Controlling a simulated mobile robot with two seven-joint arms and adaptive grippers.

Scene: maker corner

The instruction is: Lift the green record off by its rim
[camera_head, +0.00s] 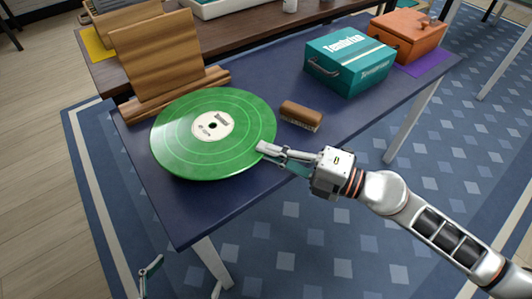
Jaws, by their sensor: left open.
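The green record (179,141), with a cream label, is above the near left part of the dark blue table (345,120). It hides what is beneath it, so I cannot tell whether it touches anything there. My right gripper (268,152) is at the record's right rim, with one fingertip over the rim and the other partly hidden below; it appears shut on the rim. My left gripper (184,279) is low at the bottom edge, in front of the table, open and empty, with its two fingertips apart.
A wooden stand (155,50) is behind the record. A brown brush (301,115) lies just right of it. A teal box (349,62) and an orange box (406,36) stand at the back right. The table's near right area is clear.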

